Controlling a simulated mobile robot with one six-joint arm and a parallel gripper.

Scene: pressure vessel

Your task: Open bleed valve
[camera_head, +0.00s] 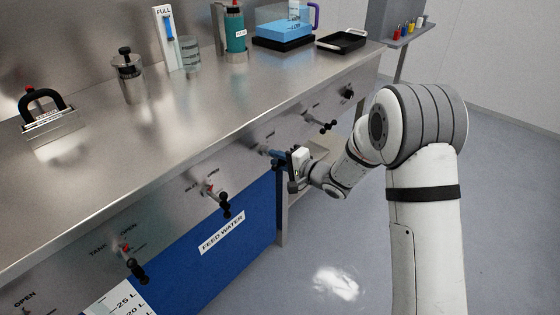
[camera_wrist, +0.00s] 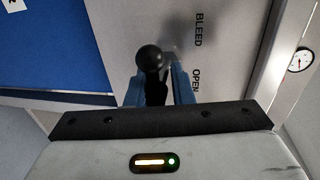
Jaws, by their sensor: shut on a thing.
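The bleed valve handle (camera_wrist: 150,60) is a black lever with a ball end in the wrist view. It stands beside the printed words BLEED (camera_wrist: 198,30) and OPEN (camera_wrist: 196,80) on the grey panel. My gripper (camera_wrist: 158,85) has blue fingers, one on each side of the lever, and is shut on it. In the head view my gripper (camera_head: 272,154) is at the bench's front panel, to the right of the FEED WATER label. There the gripper hides most of the handle, and the valve's position cannot be told.
Other black-handled valves line the panel: one nearby to the right (camera_head: 318,122), the inlet valve (camera_head: 222,200) and the tank valve (camera_head: 133,262) to the left. A blue feed water tank (camera_head: 205,262) is below. Open floor lies to the right. A gauge (camera_wrist: 300,60) shows in the wrist view.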

